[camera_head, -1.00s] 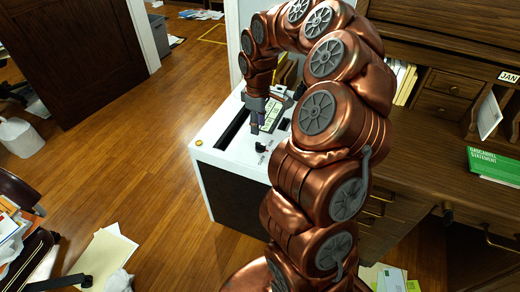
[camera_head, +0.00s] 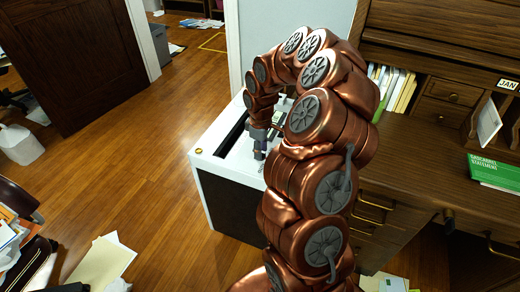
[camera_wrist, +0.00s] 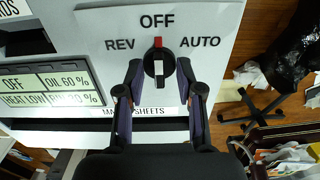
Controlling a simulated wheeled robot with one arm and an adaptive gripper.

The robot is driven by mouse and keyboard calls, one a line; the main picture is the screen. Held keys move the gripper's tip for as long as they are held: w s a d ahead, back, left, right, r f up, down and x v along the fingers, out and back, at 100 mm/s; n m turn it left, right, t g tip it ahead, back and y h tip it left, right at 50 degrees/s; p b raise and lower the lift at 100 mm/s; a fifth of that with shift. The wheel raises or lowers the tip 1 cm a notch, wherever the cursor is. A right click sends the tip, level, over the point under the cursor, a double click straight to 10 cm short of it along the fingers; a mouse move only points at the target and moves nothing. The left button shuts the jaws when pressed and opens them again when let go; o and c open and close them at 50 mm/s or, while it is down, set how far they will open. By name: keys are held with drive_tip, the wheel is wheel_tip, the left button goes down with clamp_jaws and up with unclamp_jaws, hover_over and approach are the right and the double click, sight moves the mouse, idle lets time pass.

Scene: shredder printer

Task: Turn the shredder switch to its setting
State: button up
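The shredder (camera_head: 212,158) is a white-topped, dark-bodied box beside the wooden desk. Its switch (camera_wrist: 158,66) is a round black knob with a red mark pointing up at OFF in the wrist view; REV is to its left and AUTO to its right. My gripper (camera_wrist: 160,78) is open, with one finger on each side of the knob's lower part. Whether the fingers touch the knob is unclear. In the head view my gripper (camera_head: 260,152) is over the shredder top, and it hides the switch there.
A display panel (camera_wrist: 50,88) showing OFF, oil and bin readings is left of the switch. The wooden desk (camera_head: 425,155) stands to the right of my arm. Papers (camera_head: 105,262) lie on the floor at lower left. Open wooden floor (camera_head: 130,170) lies left of the shredder.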

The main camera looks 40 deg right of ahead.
drive_tip(key=shift+c, duration=0.4)
clamp_jaws()
drive_tip(key=shift+a, duration=0.15)
drive_tip(key=shift+f+m+b, duration=0.1)
drive_tip(key=shift+m+b, duration=0.5)
drive_tip(key=shift+m, duration=0.1)
drive_tip(key=m+b, duration=0.2)
drive_tip(key=m, duration=0.2)
drive_tip(key=m+b, duration=0.2)
drive_tip(key=m, duration=0.4)
drive_tip(key=shift+b, duration=0.3)
drive_tip(key=shift+m, duration=0.4)
